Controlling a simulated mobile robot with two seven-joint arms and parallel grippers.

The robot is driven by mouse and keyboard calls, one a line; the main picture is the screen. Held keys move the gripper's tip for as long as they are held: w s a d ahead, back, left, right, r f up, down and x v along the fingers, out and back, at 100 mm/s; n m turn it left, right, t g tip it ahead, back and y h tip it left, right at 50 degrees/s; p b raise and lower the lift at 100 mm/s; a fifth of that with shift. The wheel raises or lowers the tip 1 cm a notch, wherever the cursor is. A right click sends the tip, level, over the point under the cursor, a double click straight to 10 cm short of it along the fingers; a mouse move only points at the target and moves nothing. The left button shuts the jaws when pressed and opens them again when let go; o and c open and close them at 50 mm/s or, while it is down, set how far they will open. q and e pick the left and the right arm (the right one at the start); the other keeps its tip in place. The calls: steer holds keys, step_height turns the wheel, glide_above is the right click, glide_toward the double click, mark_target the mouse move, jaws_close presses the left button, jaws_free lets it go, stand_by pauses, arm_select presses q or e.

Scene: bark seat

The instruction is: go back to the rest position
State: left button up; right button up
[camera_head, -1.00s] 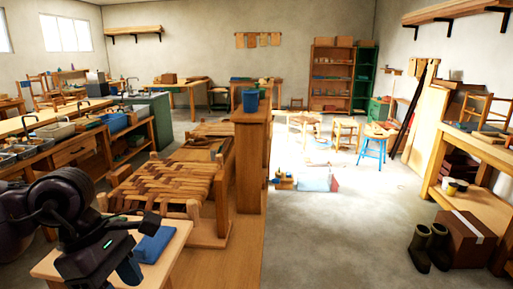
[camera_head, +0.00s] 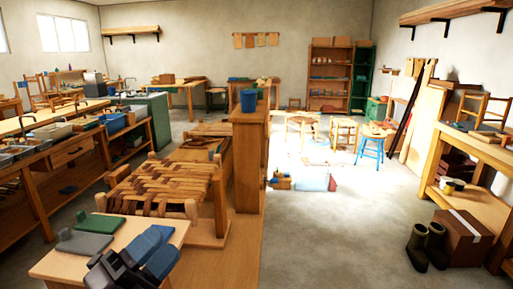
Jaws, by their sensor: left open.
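My left gripper (camera_head: 118,271) shows as a dark shape at the bottom left of the head view, cut off by the lower edge. It is open and over the front of a small wooden table (camera_head: 58,265). Its fingers are hard to make out, and I see nothing held. My right gripper is not in view.
Blue pieces (camera_head: 146,243), a grey piece (camera_head: 85,243) and a green piece (camera_head: 100,223) lie on the small table near my left gripper. A bark-woven seat (camera_head: 165,185) stands just behind. A blue bucket (camera_head: 249,100) tops a wooden post.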

arm_select(q)
steer(key=s+a+f+n+g+y, duration=0.2)
steer(key=a+f+n+y, duration=0.4)
steer(key=f+n+y, duration=0.3)
steer(key=s+a+f+n+g+y, duration=0.2)
steer(key=a+f+n+y, duration=0.4)
steer(key=f+n+y, duration=0.4)
steer(key=s+f+n+g+h, duration=0.2)
steer(key=s+f+n+g, duration=0.3)
steer(key=s, duration=0.4)
steer(key=s+f+n+g+h, duration=0.1)
steer(key=s+f+n+g, duration=0.1)
steer(key=s+f+g, duration=0.55)
steer(key=w+f+t+h, duration=0.1)
steer(key=w+f+t, duration=0.5)
steer(key=f+t, duration=0.2)
steer(key=shift+w+a+f+t, duration=0.15)
steer(key=shift+w+f+t, duration=0.1)
steer(key=shift+t, duration=0.8)
